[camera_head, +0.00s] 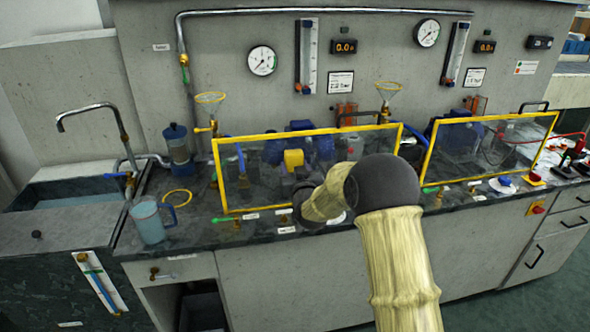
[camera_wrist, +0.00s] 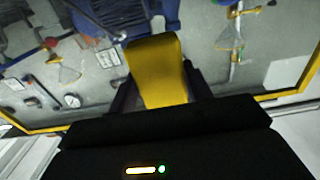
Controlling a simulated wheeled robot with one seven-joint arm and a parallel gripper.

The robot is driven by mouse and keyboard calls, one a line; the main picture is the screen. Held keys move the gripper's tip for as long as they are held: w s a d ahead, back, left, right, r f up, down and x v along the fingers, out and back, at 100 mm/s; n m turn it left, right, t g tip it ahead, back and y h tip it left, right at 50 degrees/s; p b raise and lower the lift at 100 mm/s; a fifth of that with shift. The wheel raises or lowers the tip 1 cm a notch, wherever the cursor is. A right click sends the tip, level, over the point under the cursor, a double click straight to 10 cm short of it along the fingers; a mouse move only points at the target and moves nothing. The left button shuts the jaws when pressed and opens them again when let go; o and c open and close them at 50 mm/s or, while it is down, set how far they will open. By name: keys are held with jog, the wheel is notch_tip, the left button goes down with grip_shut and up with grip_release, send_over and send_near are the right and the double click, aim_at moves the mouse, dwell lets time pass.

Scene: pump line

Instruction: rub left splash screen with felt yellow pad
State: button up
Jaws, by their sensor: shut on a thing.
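The left splash screen (camera_head: 350,128) is a clear upright pane in a yellow frame, standing at the front of the counter. A yellow pad (camera_wrist: 157,70) fills the middle of the wrist view, and my gripper (camera_wrist: 160,92) is shut on it, with a dark finger on each side. In the head view the yellow pad (camera_head: 293,160) shows against the left half of the pane. My arm covers the screen's lower right part and much of my gripper. The wrist view looks through a yellow-framed pane. I cannot tell whether the pad touches it.
The right splash screen (camera_head: 490,120) stands to the right. A pale blue jug (camera_head: 150,222) and a yellow ring (camera_head: 177,197) are on the counter at left, near the sink (camera_head: 75,190). Small valves line the counter's front edge. Blue pump parts (camera_head: 312,145) lie behind the left pane.

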aim_at(317, 158)
jog(key=shift+w+r, duration=0.1)
jog(key=shift+r, duration=0.15)
jog(key=shift+w+d+f+b, duration=0.1)
jog(key=shift+w+d+b, duration=0.1)
jog(key=shift+d, duration=0.45)
jog(key=shift+w+d+b, duration=0.1)
jog(key=shift+d+b, duration=0.15)
jog(key=shift+d, duration=0.35)
jog(key=shift+w+d+f+b, duration=0.1)
jog(key=shift+w+d+b, duration=0.1)
jog(key=shift+d, duration=0.45)
jog(key=shift+d, duration=0.1)
jog(key=shift+w+d, duration=0.1)
jog(key=shift+d, duration=0.35)
jog(key=shift+w+d+b, duration=0.2)
jog(key=shift+d+b, duration=0.1)
jog(key=shift+d, duration=0.35)
jog(key=shift+w+d+b, duration=0.15)
jog(key=shift+d+b, duration=0.1)
jog(key=shift+d, duration=0.35)
jog(key=shift+a+r, duration=0.1)
jog(key=shift+a, duration=0.05)
jog(key=shift+s+a+b, duration=0.3)
jog(key=shift+a+b, duration=0.2)
jog(key=shift+a, duration=0.4)
jog(key=shift+s+a+b, duration=0.25)
jog(key=shift+a+b, duration=0.2)
jog(key=shift+a, duration=0.45)
